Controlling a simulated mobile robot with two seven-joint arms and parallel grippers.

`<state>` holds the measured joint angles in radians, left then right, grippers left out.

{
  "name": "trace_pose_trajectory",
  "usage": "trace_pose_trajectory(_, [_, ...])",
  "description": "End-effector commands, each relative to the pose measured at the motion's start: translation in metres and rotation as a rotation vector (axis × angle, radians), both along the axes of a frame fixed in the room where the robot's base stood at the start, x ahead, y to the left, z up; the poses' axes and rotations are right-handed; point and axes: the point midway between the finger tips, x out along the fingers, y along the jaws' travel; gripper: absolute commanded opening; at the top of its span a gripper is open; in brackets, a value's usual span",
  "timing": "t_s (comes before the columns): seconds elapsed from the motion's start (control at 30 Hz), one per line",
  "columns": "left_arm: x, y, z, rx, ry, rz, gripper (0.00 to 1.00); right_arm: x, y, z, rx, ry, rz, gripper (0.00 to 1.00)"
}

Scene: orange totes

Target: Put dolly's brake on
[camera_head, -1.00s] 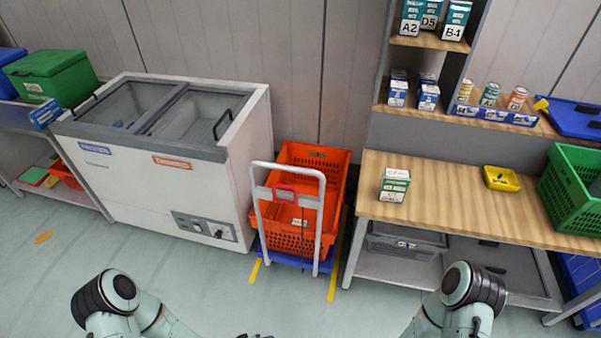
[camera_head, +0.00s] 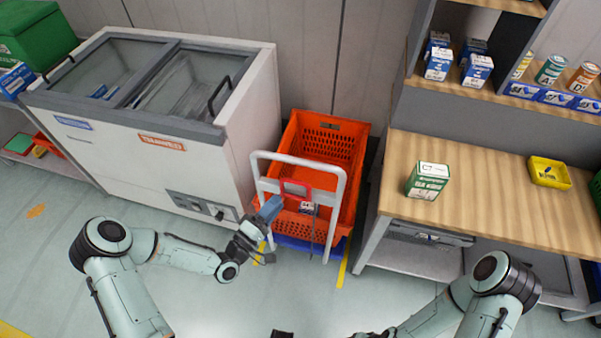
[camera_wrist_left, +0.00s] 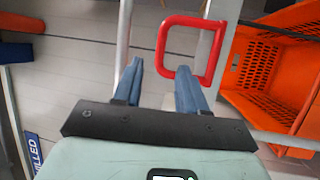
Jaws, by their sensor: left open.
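The dolly has a blue base (camera_head: 297,243) and a tall pale handle frame (camera_head: 342,190). An orange tote (camera_head: 335,150) stands on it. A red brake loop (camera_head: 296,187) sits on the handle's crossbar; it shows large in the left wrist view (camera_wrist_left: 168,42). My left gripper (camera_head: 267,213) is at the front left of the handle, just below the red loop. Its blue fingers (camera_wrist_left: 160,72) are open, with the loop just beyond them and nothing gripped. A dark bit at the bottom edge (camera_head: 282,334) seems part of my right gripper; its fingers are not clear.
A white chest freezer (camera_head: 160,130) stands close on the left of the dolly. A wooden table (camera_head: 480,200) with a green-and-white box (camera_head: 427,181) and a yellow tray (camera_head: 549,172) stands on the right. Floor in front of the dolly is clear.

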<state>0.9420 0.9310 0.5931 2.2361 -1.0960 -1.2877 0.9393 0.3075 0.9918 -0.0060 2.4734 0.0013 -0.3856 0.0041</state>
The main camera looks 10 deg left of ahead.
Motion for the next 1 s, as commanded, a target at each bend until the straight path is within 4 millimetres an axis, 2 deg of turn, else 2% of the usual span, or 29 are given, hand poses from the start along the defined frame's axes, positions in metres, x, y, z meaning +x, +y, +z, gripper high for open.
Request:
trace_pose_trajectory(0.3, [0.062, -0.03, 0.015, 0.0, -0.002, -0.002, 0.41, 0.009, 0.0, 0.018, 0.0, -0.01, 0.0, 0.68])
trace_pose_trajectory(0.5, [0.089, -0.042, 0.019, 0.0, 0.001, 0.0, 0.41, 0.013, 0.0, 0.026, 0.0, -0.016, 0.0, 0.68])
trace_pose_trajectory(0.7, [0.099, -0.046, 0.02, 0.002, 0.004, 0.0, 0.41, 0.015, 0.0, 0.028, 0.0, -0.017, 0.001, 0.68])
trace_pose_trajectory(0.97, [0.1, -0.047, 0.019, 0.002, 0.004, 0.0, 0.41, 0.014, 0.0, 0.028, 0.0, -0.017, 0.001, 0.68])
trace_pose_trajectory(1.0, [0.1, -0.047, 0.019, 0.002, 0.004, 0.0, 0.31, 0.014, 0.0, 0.028, 0.0, -0.017, 0.0, 0.68])
